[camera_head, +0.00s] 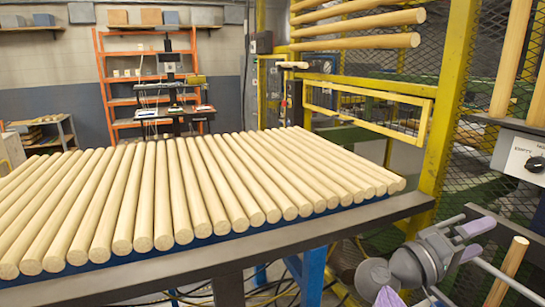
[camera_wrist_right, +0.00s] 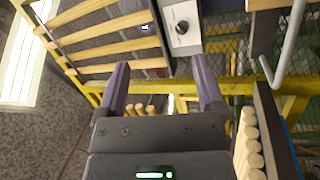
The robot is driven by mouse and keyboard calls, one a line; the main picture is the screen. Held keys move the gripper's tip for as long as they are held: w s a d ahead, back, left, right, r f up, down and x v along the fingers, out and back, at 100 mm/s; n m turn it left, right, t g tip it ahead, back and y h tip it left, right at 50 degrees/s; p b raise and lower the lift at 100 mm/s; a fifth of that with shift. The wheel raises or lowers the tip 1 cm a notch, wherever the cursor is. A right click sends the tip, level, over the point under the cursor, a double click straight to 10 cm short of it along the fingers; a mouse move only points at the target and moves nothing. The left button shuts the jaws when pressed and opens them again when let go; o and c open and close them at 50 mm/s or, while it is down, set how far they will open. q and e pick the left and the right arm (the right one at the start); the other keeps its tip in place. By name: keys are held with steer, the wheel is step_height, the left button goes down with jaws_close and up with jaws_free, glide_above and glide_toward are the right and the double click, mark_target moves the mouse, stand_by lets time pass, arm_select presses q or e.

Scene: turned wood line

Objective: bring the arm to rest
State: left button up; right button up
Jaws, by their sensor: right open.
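My right gripper (camera_head: 430,258) is at the lower right of the head view, beside the right end of the table and apart from it. In the right wrist view my right gripper (camera_wrist_right: 162,82) has its two purple fingers spread apart, with nothing between them. My left gripper and left arm do not show in either view.
Several wooden rods (camera_head: 185,190) lie side by side on a dark-edged table (camera_head: 330,225). A yellow frame with mesh (camera_head: 448,100) stands behind the gripper. A grey knob box (camera_head: 525,160) is at right; it also shows in the wrist view (camera_wrist_right: 181,27). An upright rod (camera_head: 510,265) stands near the gripper.

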steer(key=s+d+f+n+h, duration=0.2)
steer(key=d, duration=0.7)
steer(key=w+a+f+n+t+y, duration=0.3)
steer(key=w+f+n+t+y, duration=0.1)
steer(key=w+f+t+y, duration=0.4)
steer(key=w+a+r+m+t+y, duration=0.25)
steer(key=w+a+t+y, duration=0.5)
steer(key=a+y, duration=0.5)
steer(key=s+f+g+y, duration=0.1)
steer(key=s+f+g, duration=0.2)
steer(key=f, duration=0.7)
steer(key=s+f+g, duration=0.2)
steer(key=s+f, duration=0.2)
steer(key=f, duration=0.6)
steer(key=s+a+f+g, duration=0.2)
steer(key=s+f+g, duration=0.2)
steer(key=s+f, duration=0.8)
steer(key=s+a+f+g, duration=0.1)
steer(key=s+f+g, duration=0.2)
steer(key=s, duration=0.8)
steer(key=s+a+f+g, duration=0.2)
steer(key=s+f, duration=0.5)
steer(key=s, duration=0.5)
steer(key=s+a+f+g+y, duration=0.1)
steer(key=s+f+g, duration=0.3)
steer(key=s, duration=0.8)
steer(key=shift+a+f, duration=0.25)
steer(key=shift+f, duration=0.55)
